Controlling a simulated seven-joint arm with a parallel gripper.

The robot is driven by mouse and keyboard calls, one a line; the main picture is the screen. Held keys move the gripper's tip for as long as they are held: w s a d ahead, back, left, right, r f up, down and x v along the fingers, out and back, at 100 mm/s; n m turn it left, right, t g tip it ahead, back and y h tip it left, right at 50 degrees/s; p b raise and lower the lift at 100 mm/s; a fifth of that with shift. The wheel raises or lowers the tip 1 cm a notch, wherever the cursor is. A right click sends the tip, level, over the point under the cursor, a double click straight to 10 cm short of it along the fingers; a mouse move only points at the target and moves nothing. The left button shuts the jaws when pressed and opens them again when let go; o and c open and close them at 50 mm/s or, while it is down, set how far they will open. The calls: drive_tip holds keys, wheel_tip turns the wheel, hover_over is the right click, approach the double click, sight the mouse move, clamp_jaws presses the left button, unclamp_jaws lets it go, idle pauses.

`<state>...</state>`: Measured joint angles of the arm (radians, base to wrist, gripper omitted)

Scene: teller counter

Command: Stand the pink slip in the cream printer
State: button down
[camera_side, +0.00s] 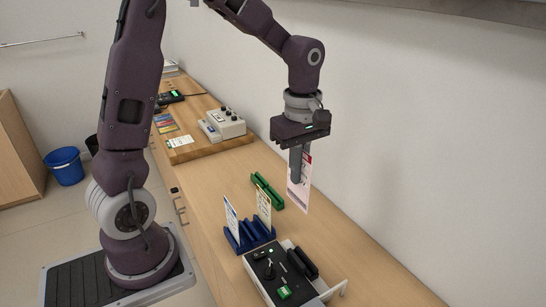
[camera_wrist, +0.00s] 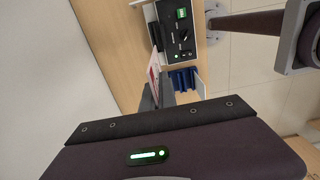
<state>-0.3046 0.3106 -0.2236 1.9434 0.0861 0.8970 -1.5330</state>
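The pink slip (camera_side: 302,192) is a pale upright sheet with a pink-red band, hanging in the air above the counter. My gripper (camera_side: 295,178) points down and is shut on the slip's upper part. In the wrist view the slip (camera_wrist: 153,70) shows edge-on beyond the fingers. The cream printer (camera_side: 327,293) seems to be the off-white box with a black top panel at the counter's front. Its top carries a dark slotted block, a knob and a green label. The slip is above and behind it, apart from it. The printer also shows in the wrist view (camera_wrist: 196,52).
A blue rack (camera_side: 240,243) holding a white slip (camera_side: 231,217) and a yellowish slip (camera_side: 264,206) stands behind the printer. A green rack (camera_side: 266,192) lies farther back and looks empty. A pale knobbed box (camera_side: 228,123) stands on a wooden board. The wall borders the counter's right side.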

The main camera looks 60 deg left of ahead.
sight(310, 179)
drive_tip(key=d, duration=0.3)
drive_tip(key=shift+w+d, duration=0.15)
drive_tip(key=shift+d, duration=0.15)
wheel_tip(310, 179, down, 15)
drive_tip(key=shift+d, duration=0.15)
drive_tip(key=shift+f, duration=0.1)
idle(0.9)
drive_tip(key=shift+f, duration=1.8)
drive_tip(key=c, duration=1.6)
unclamp_jaws()
